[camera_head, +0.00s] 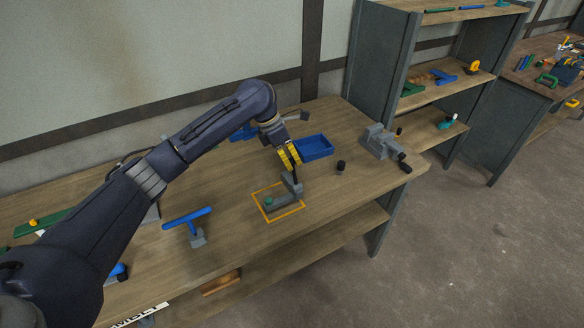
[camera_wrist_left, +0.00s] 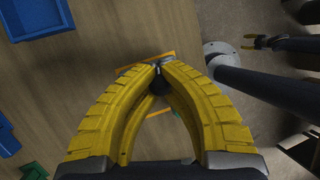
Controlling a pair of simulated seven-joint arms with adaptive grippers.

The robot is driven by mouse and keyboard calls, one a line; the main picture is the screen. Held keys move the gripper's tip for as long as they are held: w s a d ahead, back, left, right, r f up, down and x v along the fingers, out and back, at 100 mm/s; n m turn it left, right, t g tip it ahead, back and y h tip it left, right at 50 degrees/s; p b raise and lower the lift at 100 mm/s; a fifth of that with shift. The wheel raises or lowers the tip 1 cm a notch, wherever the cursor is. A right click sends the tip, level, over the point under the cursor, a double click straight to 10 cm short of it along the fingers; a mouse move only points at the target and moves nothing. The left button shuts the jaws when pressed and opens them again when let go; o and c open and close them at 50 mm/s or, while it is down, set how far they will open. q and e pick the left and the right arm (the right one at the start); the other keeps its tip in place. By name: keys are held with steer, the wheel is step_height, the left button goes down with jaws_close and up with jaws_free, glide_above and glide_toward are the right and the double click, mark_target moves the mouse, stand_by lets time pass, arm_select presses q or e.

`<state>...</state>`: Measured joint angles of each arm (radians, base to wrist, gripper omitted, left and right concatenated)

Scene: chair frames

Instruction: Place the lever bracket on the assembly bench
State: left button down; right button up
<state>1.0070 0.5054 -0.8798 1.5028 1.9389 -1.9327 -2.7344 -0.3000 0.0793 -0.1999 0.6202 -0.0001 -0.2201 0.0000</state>
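The lever bracket (camera_head: 291,187) is a grey L-shaped piece with an upright arm and a green spot on its base. In the head view it stands within the orange square outline (camera_head: 278,218) on the wooden assembly bench (camera_head: 345,195). My left gripper (camera_head: 289,160) has yellow fingers pointing down at the top of its upright arm. In the left wrist view the left fingertips (camera_wrist_left: 157,66) close around a small grey part, and the fingers hide most of the bracket.
A blue bin (camera_head: 314,148) stands behind the outline. A grey vise (camera_head: 381,142) and a small black cylinder (camera_head: 341,167) are to the right. A blue T-shaped piece (camera_head: 188,219) stands to the left. Grey shelves (camera_head: 437,78) stand beyond the bench's right end.

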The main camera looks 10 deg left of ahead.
arm_select(q)
steer(key=shift+f, duration=1.15)
steer(key=c, duration=1.6)
jaws_free()
steer(key=shift+f, duration=0.1)
steer(key=v, duration=1.2)
